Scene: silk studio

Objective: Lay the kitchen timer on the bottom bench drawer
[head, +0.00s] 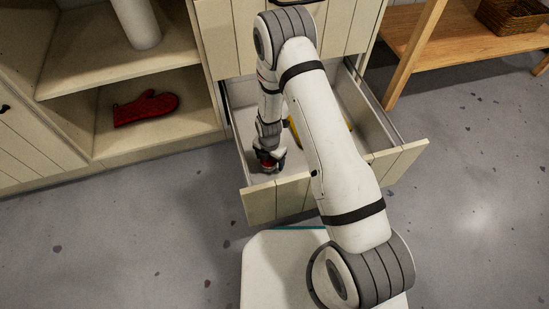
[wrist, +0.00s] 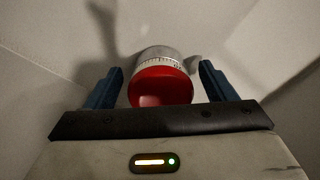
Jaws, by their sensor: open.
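The kitchen timer (wrist: 160,84) has a red knob and a silver body with a marked dial ring. In the wrist view it lies between the two blue fingers of my gripper (wrist: 162,88), with gaps at both sides. My gripper is open around it. In the head view my gripper (head: 268,165) is down inside the pulled-out bottom bench drawer (head: 274,201), at its front left. A bit of the timer's red shows there; most of it is hidden. The timer seems to rest on the drawer floor, but the contact is not clearly visible.
A yellow thing (head: 348,122), mostly hidden behind my arm, is in the drawer. A red oven mitt (head: 146,108) lies on the lower shelf at left. A wooden table (head: 470,45) with a wicker basket (head: 513,17) stands at right. The grey floor around is clear.

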